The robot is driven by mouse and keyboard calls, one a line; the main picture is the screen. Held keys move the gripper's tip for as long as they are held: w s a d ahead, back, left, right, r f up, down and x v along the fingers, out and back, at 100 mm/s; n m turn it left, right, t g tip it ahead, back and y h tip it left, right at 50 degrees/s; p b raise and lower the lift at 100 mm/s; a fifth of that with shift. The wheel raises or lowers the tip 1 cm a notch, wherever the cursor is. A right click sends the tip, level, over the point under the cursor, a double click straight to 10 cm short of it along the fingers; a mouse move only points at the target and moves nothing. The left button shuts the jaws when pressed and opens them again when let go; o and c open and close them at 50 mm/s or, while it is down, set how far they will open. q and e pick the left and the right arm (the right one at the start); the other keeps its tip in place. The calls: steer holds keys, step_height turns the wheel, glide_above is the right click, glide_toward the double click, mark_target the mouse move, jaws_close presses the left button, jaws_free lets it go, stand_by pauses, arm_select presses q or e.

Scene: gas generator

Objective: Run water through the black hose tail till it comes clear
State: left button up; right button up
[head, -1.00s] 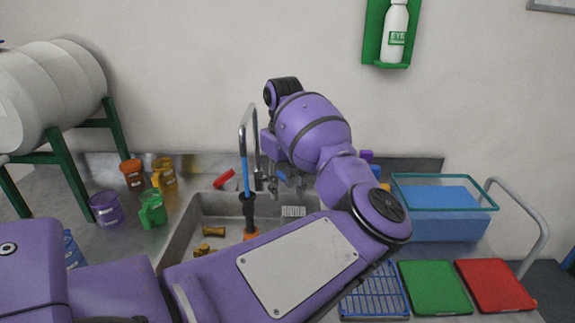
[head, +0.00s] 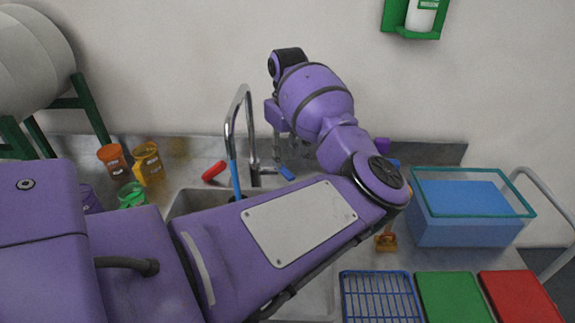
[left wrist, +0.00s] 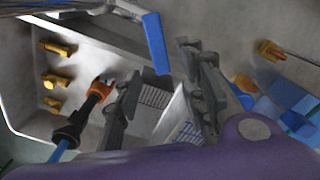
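In the left wrist view, the black hose tail (left wrist: 72,128) with its orange end (left wrist: 101,88) hangs over the sink (left wrist: 28,95), its blue hose (left wrist: 60,152) running off the lower edge. The hose stands left of my left gripper (left wrist: 160,62), apart from it. My left gripper is open, with nothing between its fingers that I can see held. A blue tap lever (left wrist: 155,43) shows between the fingertips; I cannot tell if they touch it. In the head view, the blue hose (head: 235,180) and tap (head: 240,110) show; my left forearm hides the hose tail. No water flow is visible.
Several brass fittings (left wrist: 55,82) lie in the sink. A blue bin (head: 465,215), a blue rack (head: 378,297), and green (head: 455,300) and red (head: 520,298) boards are at right.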

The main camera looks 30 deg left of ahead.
mark_target(288, 173)
arm_select(q)
steer(key=shift+f, duration=2.2)
jaws_close()
